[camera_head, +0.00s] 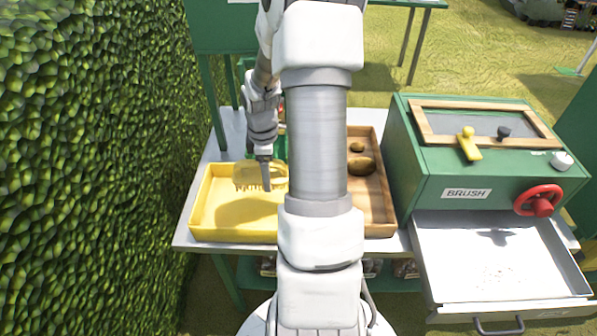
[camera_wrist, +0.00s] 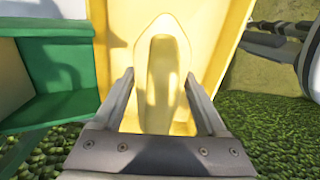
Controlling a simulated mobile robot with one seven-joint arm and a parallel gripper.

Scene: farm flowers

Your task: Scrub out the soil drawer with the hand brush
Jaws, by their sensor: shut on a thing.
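The yellow hand brush (camera_head: 247,174) has its bristles pointing down, over the yellow tray (camera_head: 205,214). My gripper (camera_head: 265,172) is shut on the brush; in the wrist view its two fingers stand either side of the brush's yellow handle (camera_wrist: 161,85). I cannot tell if the bristles touch the tray floor. The soil drawer (camera_head: 465,262) is pulled open at the right, under a green cabinet (camera_head: 440,186) labelled BRUSH. Its pale floor carries small dark soil specks and a dark shadow-like patch.
A wooden tray (camera_head: 381,205) with brown round items stands between the yellow tray and the cabinet, partly hidden by my arm. The cabinet has a red handwheel (camera_head: 537,200) above the drawer and a yellow lever (camera_head: 468,144) on top. A hedge (camera_head: 90,170) lines the left side.

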